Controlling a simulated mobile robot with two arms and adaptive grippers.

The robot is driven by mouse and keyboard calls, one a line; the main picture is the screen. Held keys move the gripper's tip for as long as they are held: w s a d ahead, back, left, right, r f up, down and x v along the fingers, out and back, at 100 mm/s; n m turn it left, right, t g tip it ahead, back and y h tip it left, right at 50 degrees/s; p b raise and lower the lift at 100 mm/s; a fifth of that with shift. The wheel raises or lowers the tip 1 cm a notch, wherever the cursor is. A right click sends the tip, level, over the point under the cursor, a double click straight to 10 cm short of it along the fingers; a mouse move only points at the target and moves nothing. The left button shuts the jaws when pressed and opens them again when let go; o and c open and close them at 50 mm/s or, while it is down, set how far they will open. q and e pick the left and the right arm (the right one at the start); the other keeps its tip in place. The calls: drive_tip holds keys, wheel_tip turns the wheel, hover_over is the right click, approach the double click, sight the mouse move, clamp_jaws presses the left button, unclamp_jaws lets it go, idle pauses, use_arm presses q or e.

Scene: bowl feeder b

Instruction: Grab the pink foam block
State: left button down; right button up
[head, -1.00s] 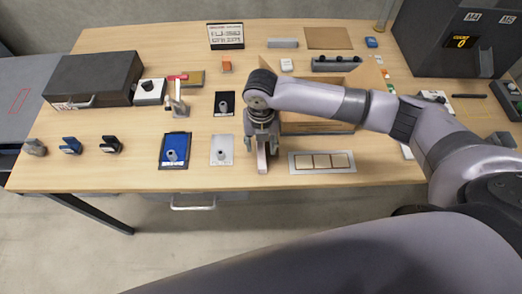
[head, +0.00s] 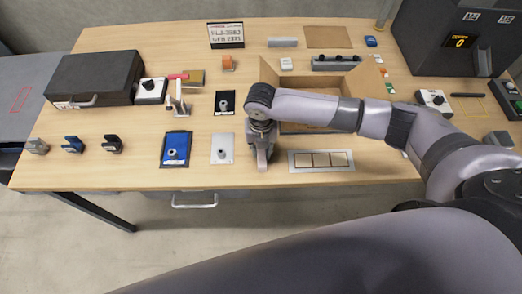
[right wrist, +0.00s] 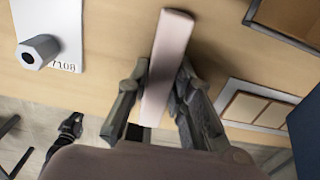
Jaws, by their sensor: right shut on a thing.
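The pink foam block (right wrist: 168,58) is a long, pale pink bar in the right wrist view, running between my right gripper's fingers (right wrist: 160,92). The fingers are shut on its sides, and its far end sticks out beyond them. In the head view my right gripper (head: 262,160) points down near the table's front edge, between a grey plate with a metal hex piece (head: 222,150) and a framed panel. There the block is mostly hidden by the fingers. I cannot tell whether it touches the table. My left gripper is not in view.
An open wooden box (head: 300,127) stands just behind my right gripper. The framed panel (head: 321,168) lies close on its right. A blue plate (head: 165,162) lies further left. The table's front edge (head: 262,187) is close.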

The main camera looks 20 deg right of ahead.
drive_tip(key=shift+c, duration=1.2)
